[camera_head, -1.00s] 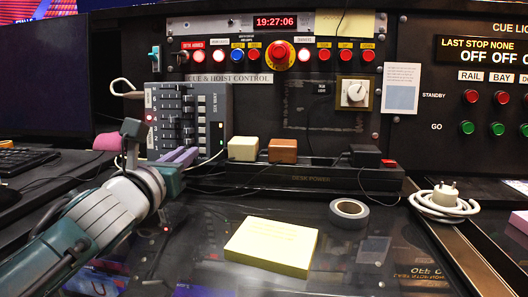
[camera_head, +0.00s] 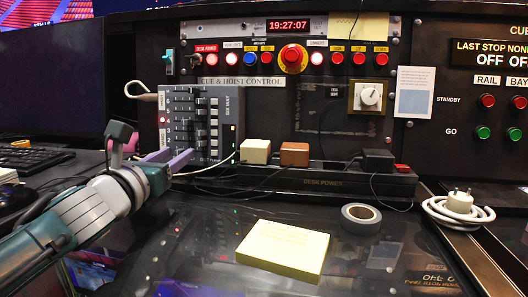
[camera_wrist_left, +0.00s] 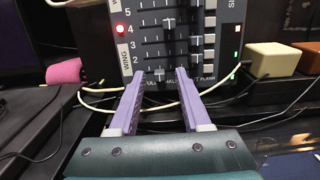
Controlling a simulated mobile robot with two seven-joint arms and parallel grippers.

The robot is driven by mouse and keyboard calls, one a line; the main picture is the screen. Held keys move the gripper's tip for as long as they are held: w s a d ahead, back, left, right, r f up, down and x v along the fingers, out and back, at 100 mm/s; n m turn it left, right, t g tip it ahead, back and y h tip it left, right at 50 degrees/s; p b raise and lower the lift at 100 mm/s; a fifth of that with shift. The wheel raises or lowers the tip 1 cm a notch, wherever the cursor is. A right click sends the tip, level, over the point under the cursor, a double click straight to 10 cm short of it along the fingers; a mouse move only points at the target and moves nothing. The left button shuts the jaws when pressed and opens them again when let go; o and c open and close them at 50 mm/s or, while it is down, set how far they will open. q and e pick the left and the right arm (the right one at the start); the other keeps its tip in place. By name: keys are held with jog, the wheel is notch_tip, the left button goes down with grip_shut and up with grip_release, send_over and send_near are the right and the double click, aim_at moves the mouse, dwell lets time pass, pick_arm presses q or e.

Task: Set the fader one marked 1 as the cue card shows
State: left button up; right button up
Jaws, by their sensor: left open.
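A grey fader box (camera_head: 228,120) stands upright against the console, its sliders in rows running sideways. My left gripper (camera_head: 178,152) is open in front of the box's lower edge. In the left wrist view its two purple fingers (camera_wrist_left: 160,75) point at the lowest row. That row's fader knob (camera_wrist_left: 160,74) shows between the fingertips, apparently untouched. Row numbers 5 to 2 are readable; the 1 is not visible, apparently behind the left finger. A white sheet with a blue-grey square (camera_head: 416,97) hangs at right; its text is too small to read. My right gripper is out of view.
A cream block (camera_head: 255,151) and a brown block (camera_head: 294,154) sit on the power strip (camera_head: 320,182) right of the box. Cables cross below the box. A yellow pad (camera_head: 284,247) and a tape roll (camera_head: 360,217) lie on the desk. A keyboard (camera_head: 32,157) is at left.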

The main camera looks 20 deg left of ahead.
pick_arm(q)
jog(key=shift+s+d, duration=0.15)
jog(key=shift+s, duration=0.35)
jog(key=p+v, duration=0.1)
jog(key=v, duration=0.7)
jog(key=shift+s, duration=0.4)
